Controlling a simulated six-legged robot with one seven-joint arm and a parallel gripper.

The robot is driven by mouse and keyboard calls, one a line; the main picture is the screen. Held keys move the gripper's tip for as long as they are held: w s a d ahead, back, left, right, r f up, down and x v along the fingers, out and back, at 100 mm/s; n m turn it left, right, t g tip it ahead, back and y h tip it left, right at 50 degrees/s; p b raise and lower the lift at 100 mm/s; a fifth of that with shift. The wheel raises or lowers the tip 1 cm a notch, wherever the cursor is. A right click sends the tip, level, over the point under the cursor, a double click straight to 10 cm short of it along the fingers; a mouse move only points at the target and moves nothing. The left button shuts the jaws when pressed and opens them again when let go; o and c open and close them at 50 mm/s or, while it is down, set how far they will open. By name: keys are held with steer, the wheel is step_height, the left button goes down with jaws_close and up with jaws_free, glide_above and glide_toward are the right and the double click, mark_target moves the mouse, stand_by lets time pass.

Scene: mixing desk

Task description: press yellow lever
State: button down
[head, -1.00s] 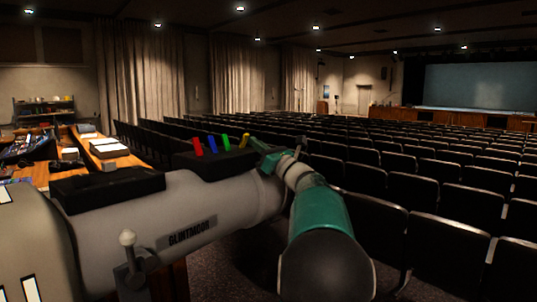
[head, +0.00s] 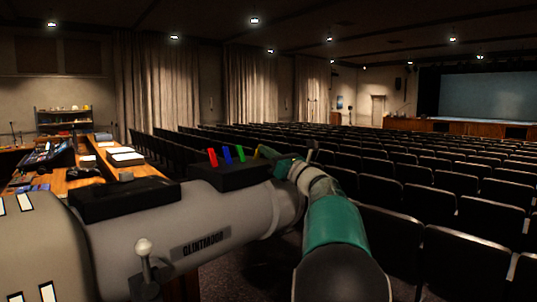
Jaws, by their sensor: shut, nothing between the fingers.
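A black box (head: 232,178) carries a row of coloured levers. From left to right they are a red lever (head: 212,157), a blue lever (head: 227,155), a green lever (head: 240,153) and a yellow lever (head: 256,153). The yellow lever shows only as a thin strip at the right end of the row. My gripper (head: 268,153) is shut and empty, at the right side of the yellow lever and very close to it. I cannot tell whether they touch. The lower part of the yellow lever is hard to make out beside the gripper.
A wooden desk (head: 145,170) with a mixing console (head: 48,156) and papers (head: 122,156) stands at the left. Rows of dark seats (head: 470,210) fill the right. A shelf (head: 62,119) stands against the back wall.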

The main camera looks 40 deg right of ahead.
steer(key=shift+r, duration=0.15)
steer(key=g, duration=0.1)
steer(key=w+r+g, duration=0.1)
steer(key=g, duration=0.1)
steer(key=shift+w+r+g, duration=0.4)
steer(key=shift+w+g, duration=0.15)
steer(key=shift+g, duration=0.65)
steer(key=shift+f, duration=0.1)
steer(key=shift+s, duration=0.1)
